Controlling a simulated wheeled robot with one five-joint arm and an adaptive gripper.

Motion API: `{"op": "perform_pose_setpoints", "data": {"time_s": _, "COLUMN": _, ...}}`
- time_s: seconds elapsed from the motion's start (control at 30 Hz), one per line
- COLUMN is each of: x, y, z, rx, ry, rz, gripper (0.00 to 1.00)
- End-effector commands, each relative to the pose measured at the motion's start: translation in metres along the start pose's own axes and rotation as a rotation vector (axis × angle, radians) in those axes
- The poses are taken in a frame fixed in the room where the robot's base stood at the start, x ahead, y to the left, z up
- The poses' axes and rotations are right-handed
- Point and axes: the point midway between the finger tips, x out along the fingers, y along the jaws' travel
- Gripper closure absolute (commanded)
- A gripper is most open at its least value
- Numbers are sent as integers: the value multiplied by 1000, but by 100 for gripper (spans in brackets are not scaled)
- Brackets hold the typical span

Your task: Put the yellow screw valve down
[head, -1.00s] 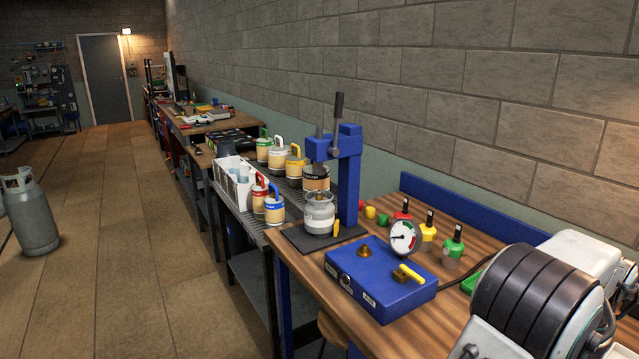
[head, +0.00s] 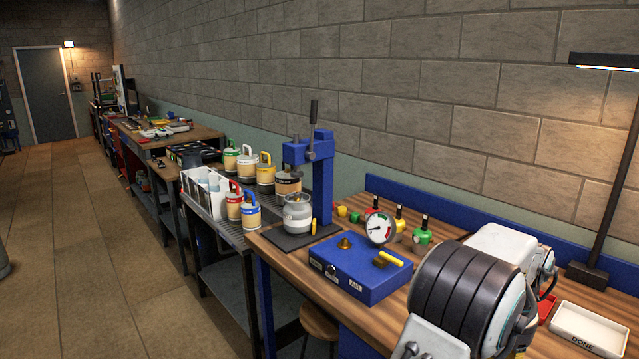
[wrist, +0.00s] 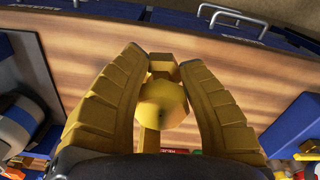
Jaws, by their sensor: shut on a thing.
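In the wrist view my gripper (wrist: 163,68) is shut on the yellow screw valve (wrist: 163,103). The valve has a rounded yellow body with a narrower end, held between the two ribbed yellow fingers above a brown wooden surface. Its lower part is partly hidden by the gripper's base. In the head view the gripper and the held valve are not visible; only my arm shows at the lower right.
On the wooden bench (head: 285,262) stand a blue box (head: 345,272) with a yellow-handled brass fitting, a pressure gauge (head: 380,230), a blue press (head: 323,180) and red, yellow and green-based pieces. A white tray (head: 590,325) marked DONE and a lamp (head: 605,200) stand at right.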

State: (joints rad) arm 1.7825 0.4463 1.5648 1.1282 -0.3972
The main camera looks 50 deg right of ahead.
Motion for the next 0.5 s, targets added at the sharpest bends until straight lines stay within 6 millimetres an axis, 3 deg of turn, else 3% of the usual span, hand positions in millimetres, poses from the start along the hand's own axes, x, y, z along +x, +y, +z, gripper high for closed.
{"op": "perform_pose_setpoints", "data": {"time_s": 0.27, "x": 10, "y": -44, "z": -17, "rx": -86, "ry": -2, "rz": -1, "gripper": 100}}
{"op": "perform_pose_setpoints", "data": {"time_s": 0.5, "x": 24, "y": -107, "z": -33, "rx": -203, "ry": -3, "rz": -1, "gripper": 100}}
